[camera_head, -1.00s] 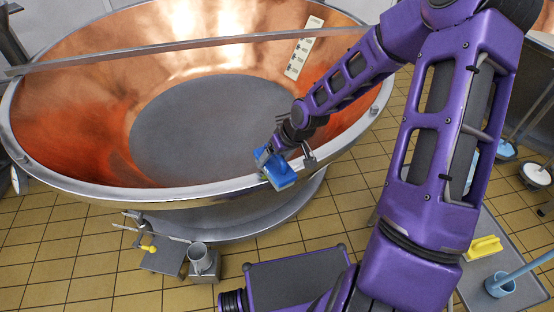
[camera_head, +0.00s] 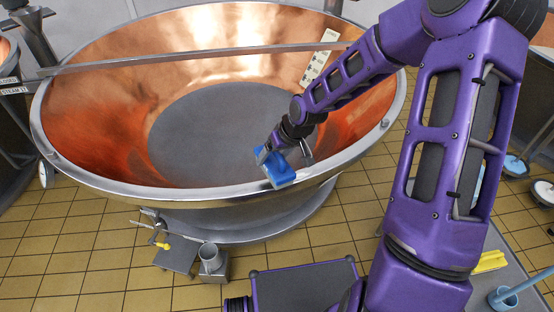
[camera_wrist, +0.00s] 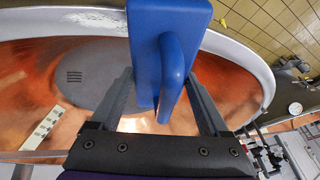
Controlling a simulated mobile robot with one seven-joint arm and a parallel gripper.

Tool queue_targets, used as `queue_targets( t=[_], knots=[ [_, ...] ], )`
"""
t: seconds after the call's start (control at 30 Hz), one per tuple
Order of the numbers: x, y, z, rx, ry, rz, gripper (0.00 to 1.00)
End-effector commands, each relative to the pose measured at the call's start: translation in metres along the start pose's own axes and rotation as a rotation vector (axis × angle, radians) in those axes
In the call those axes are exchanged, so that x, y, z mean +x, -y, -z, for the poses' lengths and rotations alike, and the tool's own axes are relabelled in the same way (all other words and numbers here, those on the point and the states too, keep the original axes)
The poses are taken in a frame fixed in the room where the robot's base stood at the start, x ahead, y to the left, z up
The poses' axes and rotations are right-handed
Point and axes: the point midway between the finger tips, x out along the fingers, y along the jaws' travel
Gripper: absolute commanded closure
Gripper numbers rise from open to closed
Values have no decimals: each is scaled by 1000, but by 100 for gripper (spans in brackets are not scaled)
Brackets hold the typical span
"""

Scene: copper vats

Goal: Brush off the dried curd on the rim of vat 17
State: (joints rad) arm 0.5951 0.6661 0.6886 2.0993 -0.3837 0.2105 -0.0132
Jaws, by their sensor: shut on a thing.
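The copper vat (camera_head: 90,185) with a broad steel rim fills the left and middle of the head view; I cannot read a number 17 on it. My gripper (camera_head: 285,148) is shut on the handle of a blue brush (camera_head: 279,174) at the near rim, right of the middle. In the wrist view, my gripper (camera_wrist: 160,88) has its fingers on either side of the blue brush's (camera_wrist: 172,20) looped handle.
A steel bar (camera_head: 200,58) crosses the vat, with a pale marked strip (camera_head: 320,57) on the inner wall behind my arm. A valve with a yellow handle (camera_head: 162,243) and a grey cup (camera_head: 211,259) sit below the rim. A yellow thing (camera_head: 489,262) lies at right.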

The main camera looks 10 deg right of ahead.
Motion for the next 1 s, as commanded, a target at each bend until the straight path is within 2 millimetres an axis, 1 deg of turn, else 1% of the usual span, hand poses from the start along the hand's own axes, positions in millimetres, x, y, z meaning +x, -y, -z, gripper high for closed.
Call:
queue_targets(
  t=[0.03, 0.2, 0.4, 0.87, 0.97, 1.0],
  knots=[
    [-7, 3, 5, -2, -1, 0, 81],
    [-17, 9, 15, 0, -1, -1, 81],
    [-20, 12, 19, 1, -1, -1, 81],
    [-20, 11, 18, 2, -1, -1, 81],
    [-28, 4, 8, 32, -8, -15, 81],
    [-34, -1, 0, 58, -12, -25, 81]
  ],
)
